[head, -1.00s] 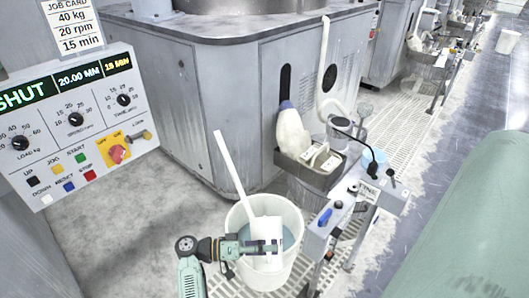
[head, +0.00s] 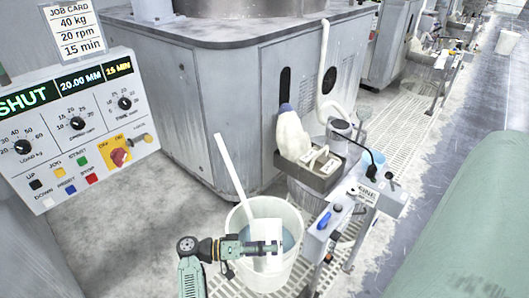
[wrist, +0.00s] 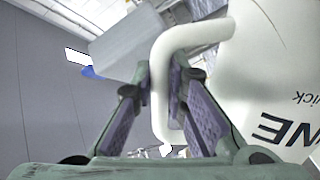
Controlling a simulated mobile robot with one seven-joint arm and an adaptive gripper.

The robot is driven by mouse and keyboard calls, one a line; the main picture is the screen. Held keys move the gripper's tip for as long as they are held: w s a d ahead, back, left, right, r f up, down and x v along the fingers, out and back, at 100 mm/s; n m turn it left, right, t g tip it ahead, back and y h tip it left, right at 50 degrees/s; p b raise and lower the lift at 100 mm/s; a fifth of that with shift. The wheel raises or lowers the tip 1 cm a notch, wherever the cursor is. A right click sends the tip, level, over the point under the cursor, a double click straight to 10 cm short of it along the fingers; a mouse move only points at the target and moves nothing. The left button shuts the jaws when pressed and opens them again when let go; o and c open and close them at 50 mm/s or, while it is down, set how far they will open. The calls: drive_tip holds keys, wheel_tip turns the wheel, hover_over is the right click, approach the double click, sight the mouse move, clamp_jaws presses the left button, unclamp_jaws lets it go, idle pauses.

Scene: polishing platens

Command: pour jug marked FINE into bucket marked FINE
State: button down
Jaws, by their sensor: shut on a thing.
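My gripper (head: 264,248) is shut on the handle (wrist: 163,85) of a white jug, above the mouth of a bucket in the head view. The jug (head: 267,231) shows there as a small white shape. In the wrist view the jug body (wrist: 265,75) fills the right side, with dark letters ending in "NE" upside down. Its tilt and any flow from it cannot be made out. The white bucket (head: 239,268) stands on the floor with bluish-grey liquid and a long white stick (head: 231,167) in it. No marking on the bucket is readable.
Another white jug (head: 292,137) sits in a tray (head: 318,178) by the grey machine (head: 225,105). A control panel (head: 78,135) is at left.

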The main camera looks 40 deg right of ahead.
sight(265, 226)
drive_tip(key=shift+w+d+r+n+p, duration=0.5)
drive_tip(key=shift+n+p, duration=0.2)
drive_tip(key=shift+p, duration=0.5)
drive_tip(key=shift+w+d+r+n+p, duration=0.35)
drive_tip(key=shift+w+n+p, duration=0.3)
drive_tip(key=shift+p, duration=0.55)
idle(2.1)
drive_tip(key=shift+w+d+n, duration=0.85)
drive_tip(key=shift+w+d, duration=0.4)
drive_tip(key=shift+w, duration=0.05)
idle(1.1)
